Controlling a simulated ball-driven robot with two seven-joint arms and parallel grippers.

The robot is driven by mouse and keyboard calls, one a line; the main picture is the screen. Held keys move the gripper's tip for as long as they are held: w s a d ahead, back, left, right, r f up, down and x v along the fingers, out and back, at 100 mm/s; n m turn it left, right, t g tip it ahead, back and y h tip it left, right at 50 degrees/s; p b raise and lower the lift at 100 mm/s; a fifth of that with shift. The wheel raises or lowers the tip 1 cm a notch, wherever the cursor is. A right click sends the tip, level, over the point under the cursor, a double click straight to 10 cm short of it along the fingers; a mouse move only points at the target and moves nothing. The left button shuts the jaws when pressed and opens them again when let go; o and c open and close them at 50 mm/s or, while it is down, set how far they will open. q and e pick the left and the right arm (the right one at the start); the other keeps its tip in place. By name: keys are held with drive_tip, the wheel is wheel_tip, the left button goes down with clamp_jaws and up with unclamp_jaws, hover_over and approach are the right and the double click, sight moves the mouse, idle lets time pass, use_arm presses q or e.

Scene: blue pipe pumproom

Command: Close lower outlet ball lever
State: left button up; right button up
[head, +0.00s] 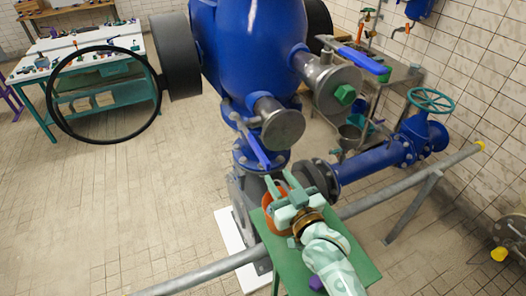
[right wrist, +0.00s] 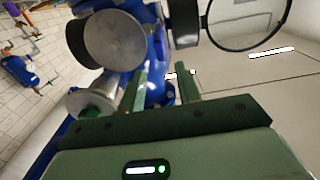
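The lower outlet ball lever (head: 255,148) is a narrow blue handle in the head view, slanting down to the right below the big blue vessel, beside the lower grey round flange (head: 283,128). My right gripper (head: 278,177) is pale green and points up toward the lever's lower end; its fingertips look close to it, but I cannot tell whether they touch. In the right wrist view, the gripper (right wrist: 162,68) has its two fingers apart, with blue metal behind them and nothing clearly held. The lever is not clearly distinguishable there. My left gripper is not in view.
A blue pipe valve with a teal handwheel (head: 431,100) stands at right. A grey pipe (head: 390,188) crosses low. A green surface (head: 285,250) lies under my right arm. The left floor is open.

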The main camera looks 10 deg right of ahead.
sight(262, 153)
drive_tip(key=x, duration=1)
drive_tip(key=shift+w+a, duration=0.1)
drive_tip(key=shift+f, duration=0.1)
clamp_jaws()
